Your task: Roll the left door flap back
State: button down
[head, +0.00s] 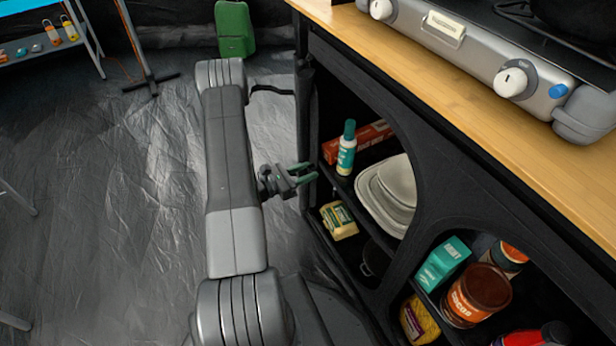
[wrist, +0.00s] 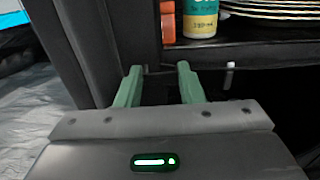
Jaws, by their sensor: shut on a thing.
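The left door flap is dark fabric that looks gathered along the left side of the cupboard opening (head: 303,125). In the wrist view a dark grey upright band (wrist: 78,45), which seems to be the flap, stands to the left of the fingers. My gripper (head: 309,172) is at that left edge, around mid-height of the opening. Its green fingers (wrist: 158,76) are a little apart and shut on dark material, seemingly the flap's edge. A thin dark line shows between the fingertips. The exact grip is hard to make out.
Behind the opening, shelves hold a teal-capped bottle (head: 346,150), pale plates (head: 388,190) and a yellow packet (head: 339,220). The wooden counter (head: 470,110) with a stove lies above right. A green jerrycan (head: 235,28) stands at the back.

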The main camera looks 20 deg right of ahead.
jog(key=c, duration=1)
grip_release()
jog(key=shift+a, duration=0.1)
jog(key=s+a+p, duration=0.1)
jog(key=a+p, duration=0.2)
jog(key=a, duration=1)
jog(key=shift+a, duration=0.3)
